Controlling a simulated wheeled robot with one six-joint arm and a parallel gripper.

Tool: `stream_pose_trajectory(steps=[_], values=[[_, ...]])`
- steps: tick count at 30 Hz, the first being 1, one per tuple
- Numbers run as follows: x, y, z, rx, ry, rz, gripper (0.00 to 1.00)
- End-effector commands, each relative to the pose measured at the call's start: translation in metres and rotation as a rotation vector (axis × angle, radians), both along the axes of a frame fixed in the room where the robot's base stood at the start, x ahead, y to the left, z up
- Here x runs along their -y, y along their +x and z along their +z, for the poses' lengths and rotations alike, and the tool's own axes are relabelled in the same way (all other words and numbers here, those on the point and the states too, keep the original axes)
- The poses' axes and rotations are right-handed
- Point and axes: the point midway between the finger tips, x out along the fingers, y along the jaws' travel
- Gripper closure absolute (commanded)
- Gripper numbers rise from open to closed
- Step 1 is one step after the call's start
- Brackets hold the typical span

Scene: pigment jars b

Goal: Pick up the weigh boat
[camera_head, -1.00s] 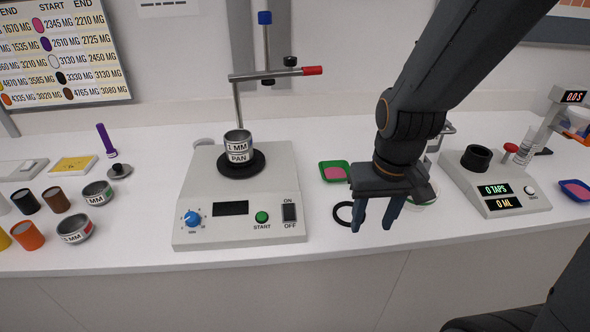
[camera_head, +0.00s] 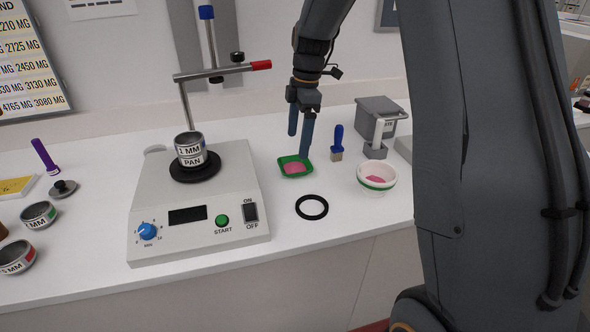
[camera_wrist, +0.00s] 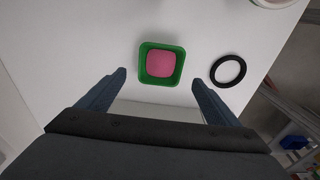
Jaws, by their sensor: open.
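The weigh boat (camera_head: 284,173) is a small green square tray with pink powder (camera_head: 296,168) in it. It lies flat on the white counter, right of the shaker machine. In the wrist view the weigh boat (camera_wrist: 143,74) sits ahead of and between my fingertips. My gripper (camera_head: 299,145) is open and empty, pointing down just above and behind the weigh boat in the head view. Its two fingers (camera_wrist: 158,80) stand wide apart, wider than the weigh boat. The fingers do not appear to touch it.
A black ring (camera_head: 299,212) lies in front of the weigh boat. A blue-handled brush (camera_head: 337,145) and a white bowl with pink powder (camera_head: 389,180) are to the right, with a grey box (camera_head: 374,112) behind. The shaker machine (camera_head: 155,200) carrying a sieve stack (camera_head: 190,149) is close on the left.

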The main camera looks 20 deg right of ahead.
Motion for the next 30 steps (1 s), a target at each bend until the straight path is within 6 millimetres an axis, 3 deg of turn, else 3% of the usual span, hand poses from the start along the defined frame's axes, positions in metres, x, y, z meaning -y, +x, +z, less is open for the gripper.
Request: stream_pose_trajectory(steps=[21, 29, 30], values=[[-0.007, -0.002, -0.074, 0.000, 0.001, 0.013, 0.15], [-0.008, -0.001, -0.077, 0.002, 0.001, 0.013, 0.15], [-0.008, -0.001, -0.077, 0.002, 0.001, 0.013, 0.20]])
